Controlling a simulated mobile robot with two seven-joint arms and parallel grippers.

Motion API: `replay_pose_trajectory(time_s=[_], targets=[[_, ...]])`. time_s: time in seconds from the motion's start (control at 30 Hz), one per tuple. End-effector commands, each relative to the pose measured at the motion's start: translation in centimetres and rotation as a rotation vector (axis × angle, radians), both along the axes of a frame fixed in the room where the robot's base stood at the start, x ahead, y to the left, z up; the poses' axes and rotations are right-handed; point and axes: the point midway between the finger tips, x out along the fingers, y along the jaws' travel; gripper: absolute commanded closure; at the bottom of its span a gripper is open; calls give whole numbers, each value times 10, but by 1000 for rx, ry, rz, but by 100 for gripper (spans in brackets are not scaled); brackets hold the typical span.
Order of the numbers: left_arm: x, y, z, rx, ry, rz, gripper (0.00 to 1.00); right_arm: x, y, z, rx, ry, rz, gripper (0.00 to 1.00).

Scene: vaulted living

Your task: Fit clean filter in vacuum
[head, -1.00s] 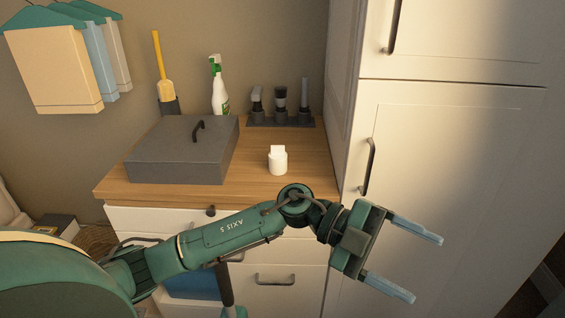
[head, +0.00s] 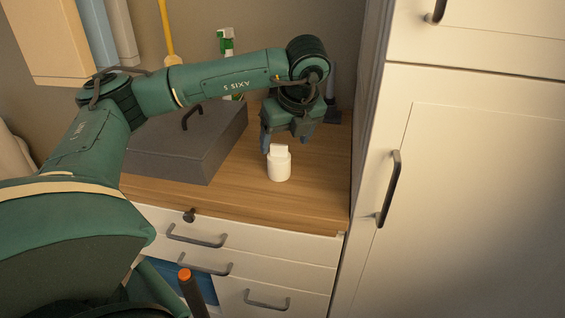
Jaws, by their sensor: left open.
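A small white cylinder with a squared tab on top (head: 279,166), which looks like the filter, stands upright on the wooden counter. My left gripper (head: 280,141) points down just behind and above it, fingers apart. One blue-grey finger shows to the left of the white piece's top; the other is hard to make out. I cannot tell whether the fingers touch it. My right gripper is out of view. No vacuum can be made out for certain; a dark handle with an orange tip (head: 185,276) and a blue shape (head: 203,287) show low in front of the drawers, partly hidden by my arm.
A grey lidded box (head: 170,150) stands on the counter (head: 250,203) to the left, partly under my arm. A green-and-white spray bottle (head: 226,42) is behind it. A tall white cabinet (head: 450,190) bounds the right side. The counter's front is clear.

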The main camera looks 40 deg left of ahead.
Motion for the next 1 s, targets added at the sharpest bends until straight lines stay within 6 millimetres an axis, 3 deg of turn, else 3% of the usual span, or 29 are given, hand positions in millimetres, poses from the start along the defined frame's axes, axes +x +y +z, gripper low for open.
replay_pose_trajectory(time_s=[0.1, 0.37, 0.67, 1.0], targets=[[3, 8, -20, -1, 3, 1, 26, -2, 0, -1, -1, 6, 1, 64], [6, 14, -39, -2, 2, -3, 26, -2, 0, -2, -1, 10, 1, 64], [9, 29, -77, -2, 3, -1, 26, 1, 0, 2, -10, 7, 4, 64], [10, 31, -82, -3, 1, -4, 29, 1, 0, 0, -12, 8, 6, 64]])
